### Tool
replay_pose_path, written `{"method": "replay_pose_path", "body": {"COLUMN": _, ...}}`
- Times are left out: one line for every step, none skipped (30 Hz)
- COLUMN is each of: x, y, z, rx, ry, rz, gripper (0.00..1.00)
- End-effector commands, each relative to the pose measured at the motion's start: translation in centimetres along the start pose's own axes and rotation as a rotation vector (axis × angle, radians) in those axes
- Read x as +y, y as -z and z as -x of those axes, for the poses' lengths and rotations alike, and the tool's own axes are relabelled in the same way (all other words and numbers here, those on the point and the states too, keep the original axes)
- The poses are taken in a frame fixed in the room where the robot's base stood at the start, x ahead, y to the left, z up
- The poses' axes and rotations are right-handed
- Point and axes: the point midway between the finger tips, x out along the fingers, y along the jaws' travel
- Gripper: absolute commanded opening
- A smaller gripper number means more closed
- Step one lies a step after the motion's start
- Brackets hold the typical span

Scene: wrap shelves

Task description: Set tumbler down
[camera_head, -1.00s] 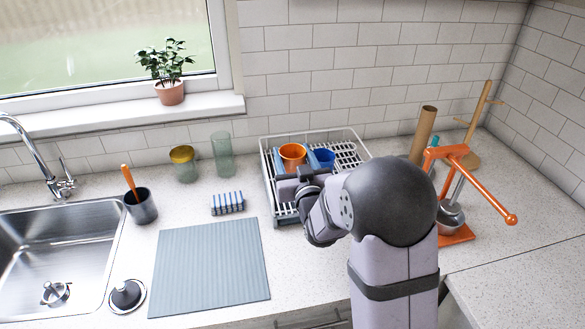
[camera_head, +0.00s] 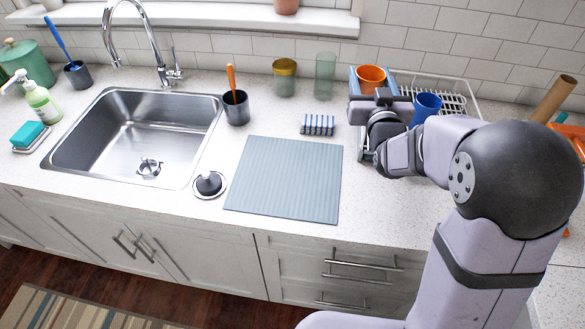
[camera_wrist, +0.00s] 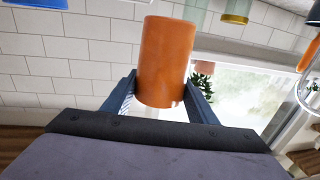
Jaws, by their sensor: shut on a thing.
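The orange tumbler (camera_head: 371,77) is between the two blue fingers of my gripper (camera_head: 370,86), above the left end of the dish rack. My gripper is shut on it. In the wrist view the tumbler (camera_wrist: 165,60) fills the space between the fingers (camera_wrist: 160,95), and the scene appears upside down. My gripper and wrist hide the tumbler's lower part in the head view, so I cannot see what is under it. The ribbed grey-blue mat (camera_head: 285,178) lies bare on the counter, left of my gripper.
A blue cup (camera_head: 427,104) is at the white dish rack (camera_head: 445,78), right of the tumbler. The sink (camera_head: 135,135) is further left.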

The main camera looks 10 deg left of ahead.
Motion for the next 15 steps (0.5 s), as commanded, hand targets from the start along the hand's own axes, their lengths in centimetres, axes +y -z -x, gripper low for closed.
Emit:
{"method": "replay_pose_path", "body": {"x": -2.4, "y": -0.1, "z": 0.0, "rx": 0.002, "ry": 0.042, "rz": 0.0, "gripper": 0.27}}
{"method": "replay_pose_path", "body": {"x": -3.8, "y": -0.2, "z": 0.1, "rx": 0.002, "ry": 0.066, "rz": 0.0, "gripper": 0.27}}
{"method": "replay_pose_path", "body": {"x": -5.6, "y": -0.3, "z": 0.2, "rx": 0.002, "ry": 0.099, "rz": 0.0, "gripper": 0.27}}
{"method": "replay_pose_path", "body": {"x": -7.1, "y": -0.3, "z": 0.3, "rx": 0.002, "ry": 0.124, "rz": 0.0, "gripper": 0.27}}
{"method": "replay_pose_path", "body": {"x": -8.5, "y": -0.4, "z": 0.5, "rx": 0.002, "ry": 0.149, "rz": 0.0, "gripper": 0.27}}
{"method": "replay_pose_path", "body": {"x": -10.5, "y": -0.4, "z": 0.8, "rx": 0.002, "ry": 0.184, "rz": 0.0, "gripper": 0.27}}
{"method": "replay_pose_path", "body": {"x": -12.0, "y": -0.5, "z": 1.1, "rx": 0.002, "ry": 0.21, "rz": 0.0, "gripper": 0.27}}
{"method": "replay_pose_path", "body": {"x": -13.4, "y": -0.5, "z": 1.4, "rx": 0.001, "ry": 0.236, "rz": 0.0, "gripper": 0.27}}
{"method": "replay_pose_path", "body": {"x": -15.3, "y": -0.6, "z": 1.9, "rx": 0.001, "ry": 0.271, "rz": 0.0, "gripper": 0.27}}
{"method": "replay_pose_path", "body": {"x": -16.8, "y": -0.7, "z": 2.3, "rx": 0.001, "ry": 0.297, "rz": 0.0, "gripper": 0.27}}
{"method": "replay_pose_path", "body": {"x": -18.2, "y": -0.8, "z": 2.8, "rx": 0.001, "ry": 0.322, "rz": 0.0, "gripper": 0.27}}
{"method": "replay_pose_path", "body": {"x": -20.0, "y": -0.9, "z": 3.4, "rx": 0.001, "ry": 0.357, "rz": -0.001, "gripper": 0.27}}
{"method": "replay_pose_path", "body": {"x": -21.4, "y": -1.0, "z": 4.0, "rx": 0.001, "ry": 0.382, "rz": -0.001, "gripper": 0.27}}
{"method": "replay_pose_path", "body": {"x": -22.8, "y": -1.1, "z": 4.5, "rx": 0.001, "ry": 0.406, "rz": 0.0, "gripper": 0.27}}
{"method": "replay_pose_path", "body": {"x": -24.6, "y": -1.2, "z": 5.4, "rx": 0.001, "ry": 0.438, "rz": 0.0, "gripper": 0.27}}
